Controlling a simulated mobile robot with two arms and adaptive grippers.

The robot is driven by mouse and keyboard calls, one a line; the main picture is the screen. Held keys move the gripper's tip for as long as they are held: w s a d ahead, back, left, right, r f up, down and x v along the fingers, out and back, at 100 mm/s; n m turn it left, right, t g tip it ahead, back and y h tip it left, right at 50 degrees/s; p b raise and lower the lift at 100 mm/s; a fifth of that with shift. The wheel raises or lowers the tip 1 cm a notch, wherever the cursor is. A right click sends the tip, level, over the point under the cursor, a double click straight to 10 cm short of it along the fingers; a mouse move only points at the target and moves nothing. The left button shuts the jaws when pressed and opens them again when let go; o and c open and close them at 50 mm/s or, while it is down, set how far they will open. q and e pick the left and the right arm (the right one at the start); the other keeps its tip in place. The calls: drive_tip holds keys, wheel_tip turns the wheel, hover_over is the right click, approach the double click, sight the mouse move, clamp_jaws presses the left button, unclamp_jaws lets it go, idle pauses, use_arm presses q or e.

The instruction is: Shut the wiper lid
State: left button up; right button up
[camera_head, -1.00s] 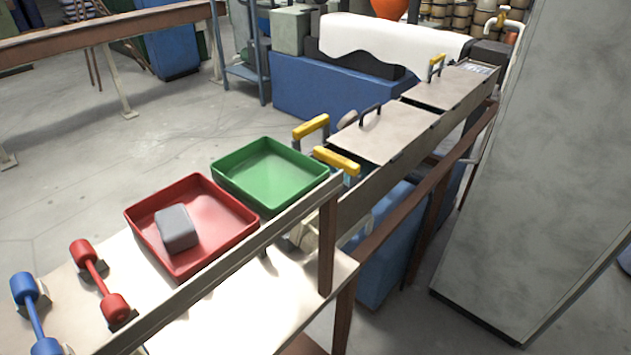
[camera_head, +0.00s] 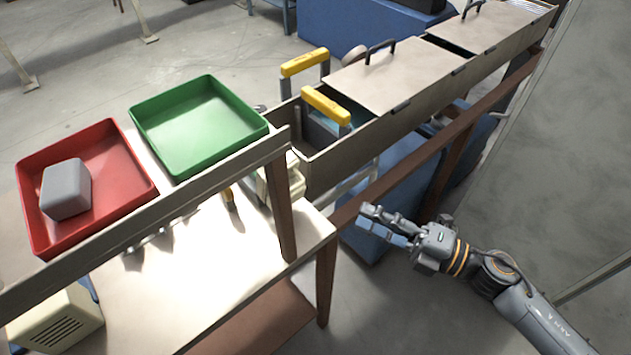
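A long metal trough (camera_head: 330,168) runs from the front middle to the back right. A flat, pale lid (camera_head: 425,62) with a black handle (camera_head: 380,52) lies over its middle part. A second such lid (camera_head: 490,28) lies farther back. The near end of the trough is uncovered and has two yellow-handled pieces (camera_head: 326,105) at it. I cannot tell which lid is the wiper lid. My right gripper (camera_head: 366,216) is in front of the trough, below its rim and apart from the lids. Its fingers look parted and empty. My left gripper is out of view.
A green tray (camera_head: 262,128) and a red tray (camera_head: 30,232) with a grey block (camera_head: 66,189) stand on the left. A brown rail (camera_head: 395,182) runs below the trough. Floor shows between the panel and the trough.

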sight(296, 188)
drive_tip(key=p+x, duration=0.1)
drive_tip(key=x, duration=0.3)
drive_tip(key=p+x, duration=0.2)
drive_tip(key=x, duration=0.2)
drive_tip(key=p+x, duration=0.1)
drive_tip(key=x, duration=0.4)
drive_tip(key=shift+s+a+r+p, duration=0.1)
drive_tip(key=shift+s+r+p, duration=0.15)
drive_tip(key=shift+s+p, duration=0.1)
drive_tip(key=shift+w+a+f, duration=0.1)
drive_tip(key=shift+w+a, duration=0.2)
drive_tip(key=shift+a, duration=0.25)
clamp_jaws()
